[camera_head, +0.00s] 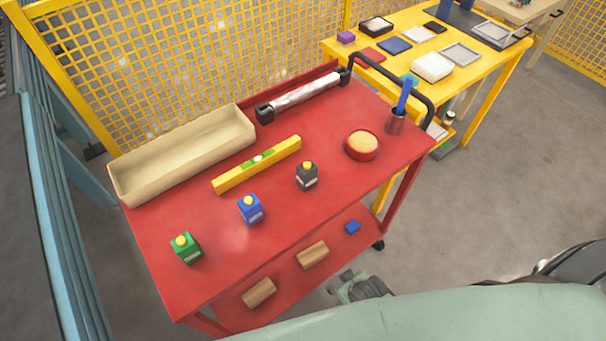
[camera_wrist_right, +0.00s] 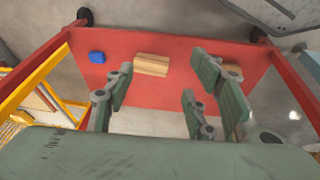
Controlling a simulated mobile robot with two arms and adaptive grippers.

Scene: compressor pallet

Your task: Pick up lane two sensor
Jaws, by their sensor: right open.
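Three small boxes with yellow tops stand in a slanting row on the red cart's top (camera_head: 200,220): a green one (camera_head: 186,248), a blue one (camera_head: 250,209) and a dark grey one (camera_head: 307,176). Their labels are too small to read, so I cannot tell which is lane two. My right gripper (camera_head: 358,288) is low in front of the cart, partly hidden by my own body. In the right wrist view it is open and empty (camera_wrist_right: 160,95), with the cart's lower shelf beyond its fingers. My left gripper is not in view.
Wooden blocks (camera_head: 312,255) and a blue block (camera_head: 352,227) lie on the lower shelf. A yellow table (camera_head: 480,75) stands behind.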

